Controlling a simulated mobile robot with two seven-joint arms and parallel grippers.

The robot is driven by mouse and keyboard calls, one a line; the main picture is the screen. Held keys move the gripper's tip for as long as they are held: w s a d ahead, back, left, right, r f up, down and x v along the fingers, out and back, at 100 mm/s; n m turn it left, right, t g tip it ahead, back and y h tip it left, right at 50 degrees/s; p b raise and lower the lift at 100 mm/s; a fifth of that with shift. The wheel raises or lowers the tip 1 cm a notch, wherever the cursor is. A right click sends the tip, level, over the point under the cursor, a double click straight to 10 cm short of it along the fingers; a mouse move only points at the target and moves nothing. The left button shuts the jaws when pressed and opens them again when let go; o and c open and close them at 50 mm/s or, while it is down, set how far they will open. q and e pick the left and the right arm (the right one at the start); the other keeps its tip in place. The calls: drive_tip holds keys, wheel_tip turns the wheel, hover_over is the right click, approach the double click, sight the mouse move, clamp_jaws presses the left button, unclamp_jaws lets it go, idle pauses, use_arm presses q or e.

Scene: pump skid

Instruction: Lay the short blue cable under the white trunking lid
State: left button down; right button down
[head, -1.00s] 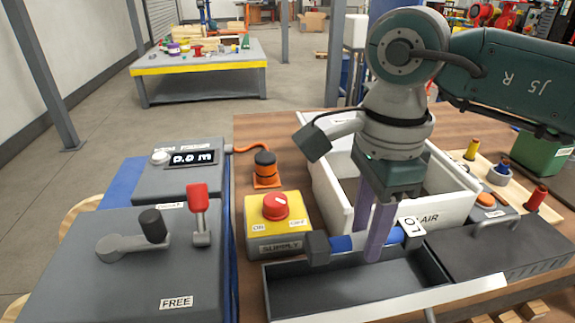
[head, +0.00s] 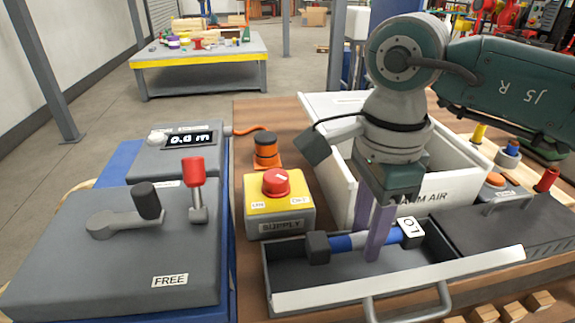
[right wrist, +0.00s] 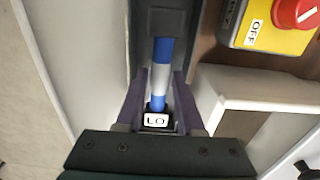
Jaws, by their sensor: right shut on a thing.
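The short blue cable (head: 341,243) has a pale middle band, black end blocks and a tag reading "LO" at its right end. My right gripper (head: 378,245) points down and is shut on it near the tagged end. The cable lies level over the open dark grey trunking (head: 290,270); whether it touches the trunking floor I cannot tell. The white lid (head: 400,281) with a grey handle stands open along the trunking's front. In the right wrist view the cable (right wrist: 162,75) runs between the two purple fingers (right wrist: 159,95). My left gripper is not in view.
A dark ribbed cover (head: 510,230) adjoins on the right. A grey lever panel (head: 110,255) fills the left.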

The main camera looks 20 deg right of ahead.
sight(357, 272)
drive_tip(key=shift+f, duration=0.15)
drive_tip(key=shift+f+b, duration=1.05)
drive_tip(key=shift+b, duration=0.05)
drive_tip(key=shift+f+b, duration=1.1)
drive_tip(key=shift+f, duration=0.1)
drive_tip(key=shift+c, duration=2.2)
unclamp_jaws()
wheel_tip(357, 272, up, 9)
drive_tip(key=shift+f+p, duration=0.1)
drive_tip(key=shift+p, duration=0.45)
drive_tip(key=shift+r, duration=0.55)
